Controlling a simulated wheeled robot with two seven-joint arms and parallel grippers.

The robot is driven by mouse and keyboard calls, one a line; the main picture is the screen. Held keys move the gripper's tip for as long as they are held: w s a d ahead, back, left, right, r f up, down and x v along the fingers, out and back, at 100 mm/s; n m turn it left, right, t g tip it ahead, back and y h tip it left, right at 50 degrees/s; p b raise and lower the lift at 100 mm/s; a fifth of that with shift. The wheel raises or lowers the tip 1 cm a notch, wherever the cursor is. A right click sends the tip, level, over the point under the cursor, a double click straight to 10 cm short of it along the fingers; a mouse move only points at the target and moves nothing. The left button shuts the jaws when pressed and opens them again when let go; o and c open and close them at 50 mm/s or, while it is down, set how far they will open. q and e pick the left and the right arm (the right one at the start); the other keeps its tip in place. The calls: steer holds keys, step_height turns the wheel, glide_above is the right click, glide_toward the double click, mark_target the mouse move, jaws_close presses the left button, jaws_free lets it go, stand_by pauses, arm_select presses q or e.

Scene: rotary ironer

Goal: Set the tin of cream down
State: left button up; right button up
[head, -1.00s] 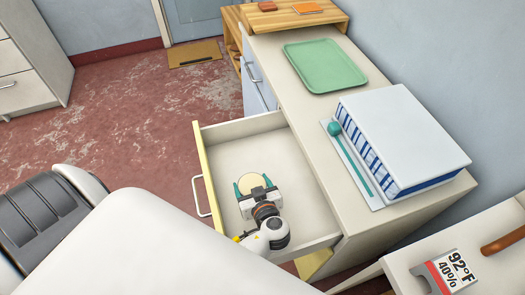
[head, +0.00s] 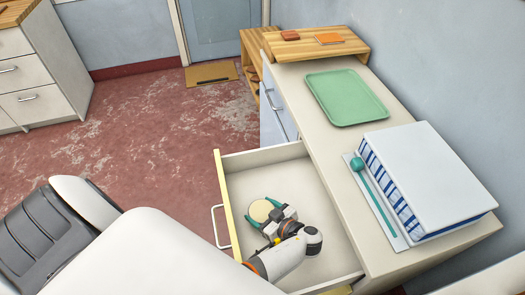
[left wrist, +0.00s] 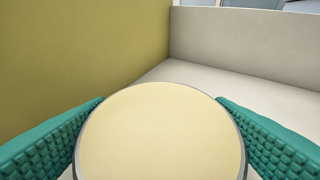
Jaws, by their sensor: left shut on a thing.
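The tin of cream (head: 262,209) is a round tin with a pale cream top and a grey rim. It is inside the open drawer (head: 317,184), near the drawer's yellow front. My left gripper (head: 267,214) is shut on the tin, with one teal finger on each side. In the left wrist view the tin (left wrist: 161,135) fills the lower middle between the fingers, near the yellow front panel. I cannot tell whether its underside touches the drawer floor. My right gripper is not in view.
The drawer walls stand close around my left gripper; the drawer floor is otherwise bare. Open floor lies left.

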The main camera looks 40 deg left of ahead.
arm_select(q)
steer(key=shift+f, duration=0.9)
steer(key=o, duration=1.1)
steer(key=shift+r, duration=0.1)
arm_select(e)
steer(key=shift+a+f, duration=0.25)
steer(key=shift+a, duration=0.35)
